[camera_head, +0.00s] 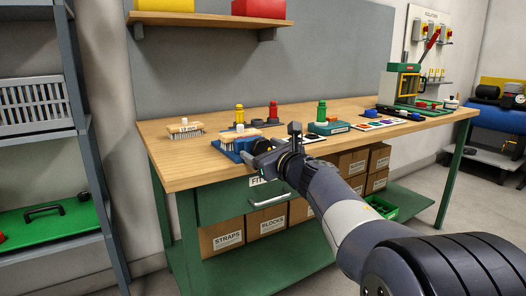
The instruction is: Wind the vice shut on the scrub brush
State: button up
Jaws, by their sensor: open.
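The blue vice (229,153) sits at the front edge of the wooden bench. A scrub brush (240,134) with a pale block and bristles shows at the vice's top; I cannot tell whether the jaws touch it. My gripper (266,157) is open at the vice's right, front end, close to a dark round part there. Whether its fingers touch the vice's handle is hidden at this size.
Behind the vice stand a yellow stacked piece (239,115) and a red one (272,112). A green-topped teal block (328,127) stands to the right, and a green press (400,83) further right. A drawer (240,198) with a handle hangs under the bench.

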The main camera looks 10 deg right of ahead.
jog(key=c, duration=1)
jog(key=shift+o, duration=0.2)
jog(key=m+p, duration=0.2)
jog(key=m, duration=0.3)
jog(key=shift+r+m+p, duration=0.15)
jog(key=shift+m+p, duration=0.15)
jog(key=m+p, duration=0.2)
jog(key=m, duration=0.2)
jog(key=shift+m, duration=0.4)
jog(key=o, duration=1)
jog(key=shift+c, duration=0.2)
